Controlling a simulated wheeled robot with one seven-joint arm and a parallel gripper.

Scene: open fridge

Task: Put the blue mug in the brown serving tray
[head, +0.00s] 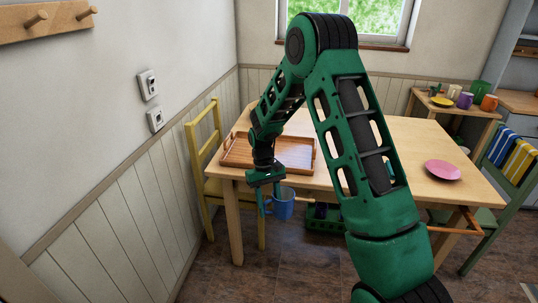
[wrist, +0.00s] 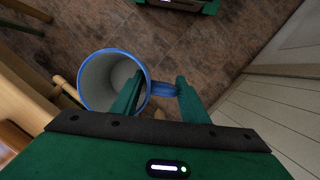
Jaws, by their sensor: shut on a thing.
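The blue mug (head: 283,203) hangs in front of the near edge of the wooden table, below the level of its top. My gripper (head: 265,206) points down and is shut on it. In the wrist view my gripper (wrist: 157,95) has its fingers at the handle of the mug (wrist: 149,88). The mug's pale inside faces the camera and looks empty. The brown serving tray (head: 231,160) lies on the left part of the table, above and behind the mug. My arm hides part of the tray. The part of it that shows is empty.
The table edge (head: 320,182) lies between the mug and the tray. A pink plate (head: 442,170) lies on the right of the table. A yellow chair (head: 207,150) stands at the left. A small side table at the back right holds several colored mugs and a yellow plate (head: 442,102).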

